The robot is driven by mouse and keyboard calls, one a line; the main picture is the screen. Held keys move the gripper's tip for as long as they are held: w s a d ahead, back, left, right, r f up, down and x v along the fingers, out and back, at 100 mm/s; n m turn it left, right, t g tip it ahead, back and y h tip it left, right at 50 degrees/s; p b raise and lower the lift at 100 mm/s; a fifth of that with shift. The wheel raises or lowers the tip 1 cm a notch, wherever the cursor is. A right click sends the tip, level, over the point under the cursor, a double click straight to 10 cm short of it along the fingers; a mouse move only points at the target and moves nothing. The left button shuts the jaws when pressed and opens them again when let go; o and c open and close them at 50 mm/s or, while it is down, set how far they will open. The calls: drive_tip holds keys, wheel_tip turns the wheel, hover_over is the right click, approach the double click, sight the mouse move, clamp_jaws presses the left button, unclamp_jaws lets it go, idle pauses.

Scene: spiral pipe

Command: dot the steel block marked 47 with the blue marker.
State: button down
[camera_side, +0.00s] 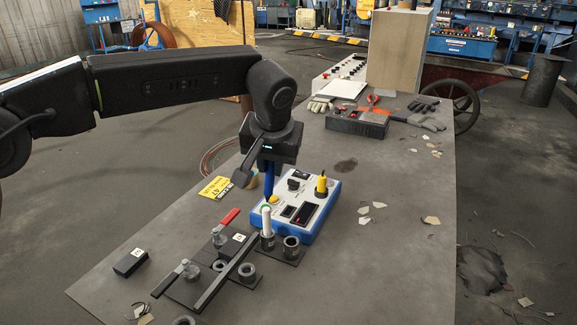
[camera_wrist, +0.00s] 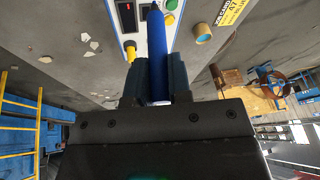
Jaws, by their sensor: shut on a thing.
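My gripper (camera_side: 268,164) is shut on the blue marker (camera_side: 269,182), which points down beside the blue-and-white control box (camera_side: 312,215). In the wrist view the marker (camera_wrist: 157,58) sits between the fingers (camera_wrist: 157,85), and its tip overlaps the box face. Whether the tip touches anything is unclear. One dark block (camera_side: 131,262) with a white label lies alone at the table's left. Another dark block (camera_side: 234,245) with a white label sits in the clamp fixture (camera_side: 190,292). Both labels are too small to read. A yellow card (camera_side: 214,188) appears to carry 47.
A white pen (camera_side: 267,220) stands in a holder beside an empty cup (camera_side: 291,246). A red-handled clamp (camera_side: 228,217) and a dark bar (camera_side: 225,275) are on the fixture. A yellow plug (camera_side: 321,185) rises from the box. The table's right part is mostly clear, with scattered chips.

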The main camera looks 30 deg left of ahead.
drive_tip(key=s+a+y, duration=0.1)
drive_tip(key=s+a, duration=0.2)
drive_tip(key=a, duration=0.3)
wheel_tip(320, 180, down, 13)
drive_tip(key=g+y, duration=0.1)
drive_tip(key=shift+a+r, duration=0.15)
drive_tip(key=shift+r, duration=0.05)
drive_tip(key=shift+f, duration=0.65)
idle(2.1)
wheel_tip(320, 180, up, 7)
idle(0.9)
drive_tip(key=shift+r, duration=0.1)
